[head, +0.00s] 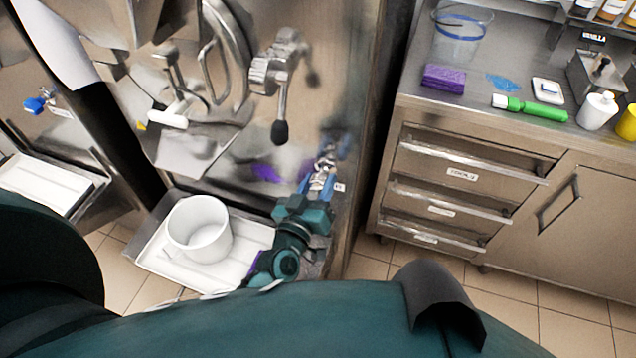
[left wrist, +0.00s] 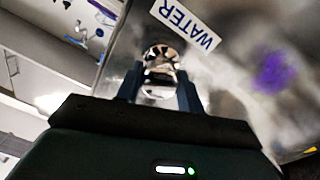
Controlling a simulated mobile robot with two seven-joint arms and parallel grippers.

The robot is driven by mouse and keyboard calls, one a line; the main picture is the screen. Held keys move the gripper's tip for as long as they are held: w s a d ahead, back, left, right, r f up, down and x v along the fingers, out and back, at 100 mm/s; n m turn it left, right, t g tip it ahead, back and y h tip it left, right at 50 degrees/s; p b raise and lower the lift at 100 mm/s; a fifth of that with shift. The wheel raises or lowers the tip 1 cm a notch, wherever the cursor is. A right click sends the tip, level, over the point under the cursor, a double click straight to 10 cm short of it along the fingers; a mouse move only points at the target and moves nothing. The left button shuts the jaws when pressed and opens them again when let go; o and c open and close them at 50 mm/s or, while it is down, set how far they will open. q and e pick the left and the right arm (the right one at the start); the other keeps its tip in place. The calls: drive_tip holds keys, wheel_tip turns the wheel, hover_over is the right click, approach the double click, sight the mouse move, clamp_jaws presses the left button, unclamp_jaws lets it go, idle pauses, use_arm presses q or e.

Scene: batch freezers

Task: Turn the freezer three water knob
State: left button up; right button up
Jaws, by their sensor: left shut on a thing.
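The water knob (head: 326,160) is a chrome knob on the lower right of the steel freezer front (head: 225,150) in the head view. My left gripper (head: 321,181) is shut on it, with a blue finger on each side. In the left wrist view, the round ribbed knob (left wrist: 160,54) sits between the two fingertips (left wrist: 160,85), beside a white label (left wrist: 186,24) reading WATER. The fingers hide part of the knob's sides. My right gripper is not in view.
A white bucket (head: 199,230) stands on a white tray (head: 150,248) below the freezer front. A lever with a black grip (head: 280,132) hangs above my left gripper. A steel counter (head: 480,125) with drawers stands at right, holding a purple sponge (head: 444,78) and a green marker (head: 540,109).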

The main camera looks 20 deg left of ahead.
use_arm(q)
drive_tip(key=n, duration=0.6)
drive_tip(key=shift+b, duration=0.3)
drive_tip(key=shift+n, duration=0.4)
drive_tip(key=o, duration=1)
